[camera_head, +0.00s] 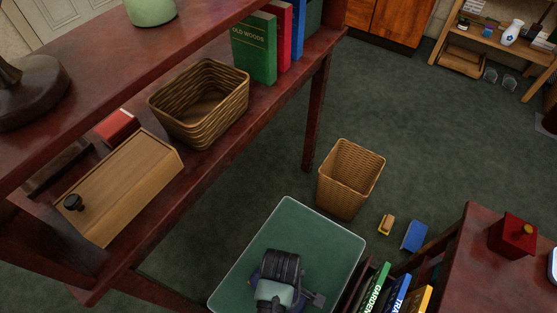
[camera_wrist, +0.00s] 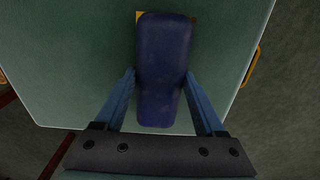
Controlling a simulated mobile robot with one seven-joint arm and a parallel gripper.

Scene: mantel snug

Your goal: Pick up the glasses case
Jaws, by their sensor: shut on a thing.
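The glasses case (camera_wrist: 162,55), a dark blue rounded oblong, is between the two blue fingers of my gripper (camera_wrist: 160,78) in the wrist view. The fingers press on its long sides, so my gripper is shut on it. Beneath it is a flat green surface (camera_wrist: 80,70); I cannot tell whether the case touches it or hangs just above. In the head view my gripper (camera_head: 285,292) is over the green top (camera_head: 325,240), and my arm hides most of the case.
A shelf at left holds a wooden box (camera_head: 120,185), a wicker basket (camera_head: 195,125) and a green book (camera_head: 254,48). A wicker bin (camera_head: 350,178) stands on the floor beyond the green top. Books (camera_head: 378,286) stand close at right. An orange edge (camera_wrist: 139,16) shows by the case.

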